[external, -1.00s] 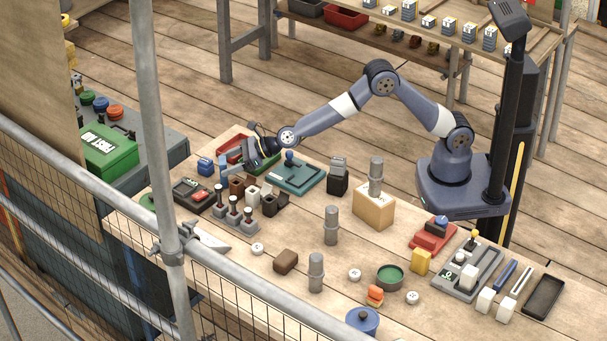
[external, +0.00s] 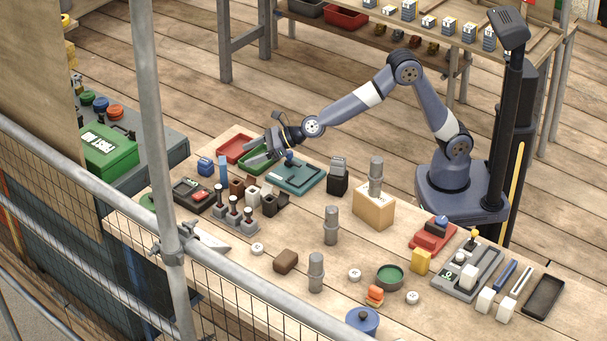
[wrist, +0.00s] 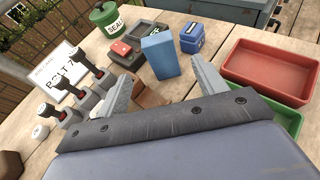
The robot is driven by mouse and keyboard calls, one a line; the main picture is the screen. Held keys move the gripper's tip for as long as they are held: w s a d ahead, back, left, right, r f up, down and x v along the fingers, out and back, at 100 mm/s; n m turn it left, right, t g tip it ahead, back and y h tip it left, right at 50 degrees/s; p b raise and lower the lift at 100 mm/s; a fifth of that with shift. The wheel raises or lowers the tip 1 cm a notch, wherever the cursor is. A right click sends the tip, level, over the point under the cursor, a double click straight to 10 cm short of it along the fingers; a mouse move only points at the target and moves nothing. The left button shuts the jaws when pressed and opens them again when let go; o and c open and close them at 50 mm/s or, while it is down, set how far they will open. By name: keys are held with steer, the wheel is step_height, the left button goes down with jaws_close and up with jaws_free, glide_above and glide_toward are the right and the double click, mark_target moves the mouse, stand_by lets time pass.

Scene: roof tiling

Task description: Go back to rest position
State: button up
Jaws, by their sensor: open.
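My gripper (external: 262,153) is open and empty above the far left part of the wooden workbench (external: 225,290), near the green tray (external: 252,161) and the teal board (external: 310,180). In the wrist view its two grey fingers (wrist: 157,88) are spread apart. A blue block (wrist: 159,56) stands beyond the fingertips there, and nothing is held between them.
A red tray (external: 234,147) sits beside the green one. Scaffold poles (external: 160,130) cross the front left. Bare wood lies around the front middle.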

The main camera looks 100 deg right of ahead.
mark_target(220, 166)
steer(key=shift+w, duration=0.15)
steer(key=p+x, duration=0.5)
steer(key=x, duration=0.5)
steer(key=shift+w+p, duration=0.3)
steer(key=shift+w, duration=0.1)
steer(key=shift+w+f, duration=0.4)
steer(key=shift+f, duration=0.25)
steer(key=shift+r, duration=0.1)
